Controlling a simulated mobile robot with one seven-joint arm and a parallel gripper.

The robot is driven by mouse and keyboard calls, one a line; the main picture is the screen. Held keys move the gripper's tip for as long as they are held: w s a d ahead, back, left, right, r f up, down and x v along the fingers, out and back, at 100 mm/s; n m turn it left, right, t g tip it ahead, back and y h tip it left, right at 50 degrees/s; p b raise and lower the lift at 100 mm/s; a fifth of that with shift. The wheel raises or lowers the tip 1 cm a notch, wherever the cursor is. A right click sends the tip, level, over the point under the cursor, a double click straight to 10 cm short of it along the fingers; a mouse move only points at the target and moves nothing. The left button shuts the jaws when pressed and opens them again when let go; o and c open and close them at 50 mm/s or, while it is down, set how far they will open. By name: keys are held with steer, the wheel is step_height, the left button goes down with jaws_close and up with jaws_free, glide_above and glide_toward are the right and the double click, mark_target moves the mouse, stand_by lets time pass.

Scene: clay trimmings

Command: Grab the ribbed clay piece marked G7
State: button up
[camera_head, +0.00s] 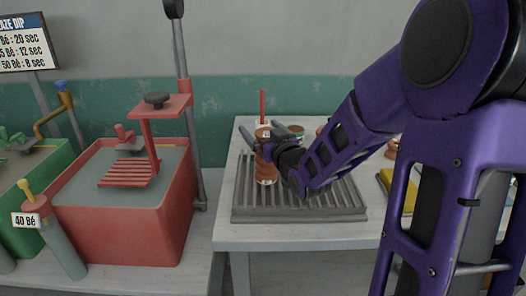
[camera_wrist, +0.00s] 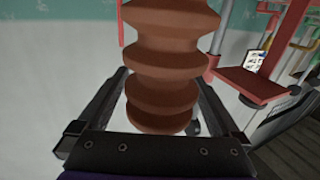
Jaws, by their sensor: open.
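The ribbed clay piece (camera_head: 266,171) is reddish brown and stands upright on a grey slatted rack. A white label shows near its top, but I cannot read its mark. It also fills the middle of the wrist view (camera_wrist: 165,62), with several wide ribs; its top is cut off there. My gripper (camera_head: 268,143) is at the upper part of the piece in the head view. In the wrist view its open fingers lie on either side of the piece, and gaps show beside the lower ribs. My arm hides part of the rack.
The grey rack (camera_head: 300,213) lies on a pale table (camera_head: 300,235). A thin red rod (camera_head: 262,105) rises behind the piece. Brown and green pots stand behind my gripper. A yellow block (camera_head: 399,193) lies right. A red dip tub (camera_head: 125,215) stands left, across a gap.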

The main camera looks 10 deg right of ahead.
steer(key=shift+s, duration=0.15)
steer(key=shift+c, duration=0.3)
jaws_close()
steer(key=shift+r, duration=0.15)
